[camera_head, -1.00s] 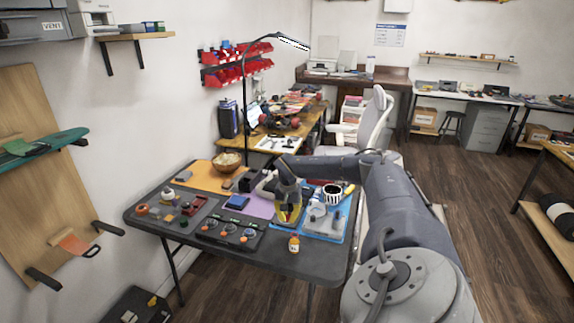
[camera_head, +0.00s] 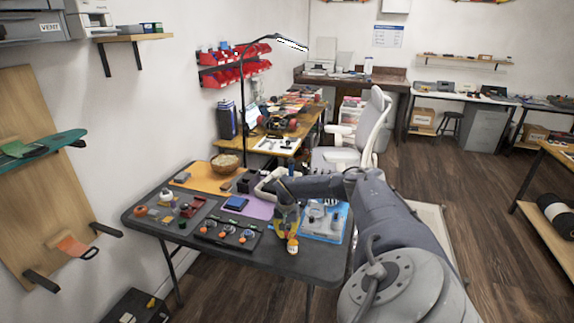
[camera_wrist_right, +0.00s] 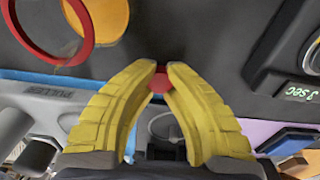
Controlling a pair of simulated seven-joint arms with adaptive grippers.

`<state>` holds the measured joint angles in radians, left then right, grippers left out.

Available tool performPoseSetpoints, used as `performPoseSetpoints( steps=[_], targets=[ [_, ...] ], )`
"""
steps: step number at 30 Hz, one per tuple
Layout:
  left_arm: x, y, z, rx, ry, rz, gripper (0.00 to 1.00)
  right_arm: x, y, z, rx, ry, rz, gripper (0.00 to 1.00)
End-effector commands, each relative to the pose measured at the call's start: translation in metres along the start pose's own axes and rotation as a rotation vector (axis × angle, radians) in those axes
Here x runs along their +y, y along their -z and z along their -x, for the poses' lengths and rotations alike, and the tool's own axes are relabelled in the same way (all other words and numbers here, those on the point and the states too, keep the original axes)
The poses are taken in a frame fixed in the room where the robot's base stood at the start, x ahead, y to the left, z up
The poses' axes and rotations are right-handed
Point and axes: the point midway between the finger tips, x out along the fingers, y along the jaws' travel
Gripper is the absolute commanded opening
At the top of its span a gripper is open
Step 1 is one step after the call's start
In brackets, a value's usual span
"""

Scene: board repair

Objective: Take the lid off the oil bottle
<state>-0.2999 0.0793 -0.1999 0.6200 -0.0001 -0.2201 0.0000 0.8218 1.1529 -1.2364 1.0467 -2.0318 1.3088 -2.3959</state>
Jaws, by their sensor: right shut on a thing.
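The oil bottle (camera_head: 293,246), a small amber bottle with a pale and red label, stands near the front edge of the dark table. My right gripper (camera_head: 286,226) has yellow fingers and is just above and left of it in the head view. In the right wrist view its fingertips (camera_wrist_right: 161,75) are closed on a small red lid (camera_wrist_right: 160,82). An amber disc and red ring at the top left of that view look like the bottle (camera_wrist_right: 101,14), apart from the lid. My left gripper is not in view.
A black tray with several orange knobs (camera_head: 226,233) lies left of the bottle. A blue mat (camera_head: 333,233) with parts is to the right. A wooden bowl (camera_head: 225,164) stands at the back. The table (camera_head: 262,261) is bare along its front edge.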

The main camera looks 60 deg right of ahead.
Motion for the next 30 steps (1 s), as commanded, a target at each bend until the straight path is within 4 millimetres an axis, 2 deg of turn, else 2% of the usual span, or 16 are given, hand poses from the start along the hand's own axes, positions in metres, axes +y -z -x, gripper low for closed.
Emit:
performPoseSetpoints(
  steps=[9,10,15,24,30],
  targets=[
    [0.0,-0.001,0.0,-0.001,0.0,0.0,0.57,0.0,0.0,-0.003,-0.001,-0.001,0.0,0.0],
    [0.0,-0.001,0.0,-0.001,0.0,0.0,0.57,0.0,0.0,-0.003,-0.001,-0.001,0.0,0.11],
    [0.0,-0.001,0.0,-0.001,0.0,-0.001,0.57,0.0,0.0,-0.003,0.0,-0.001,0.0,0.31],
    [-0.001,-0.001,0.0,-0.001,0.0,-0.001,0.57,0.001,0.0,-0.001,0.001,-0.002,0.0,0.31],
    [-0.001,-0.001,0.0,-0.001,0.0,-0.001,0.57,0.0,0.001,0.019,0.002,0.0,0.0,0.31]
  ],
)
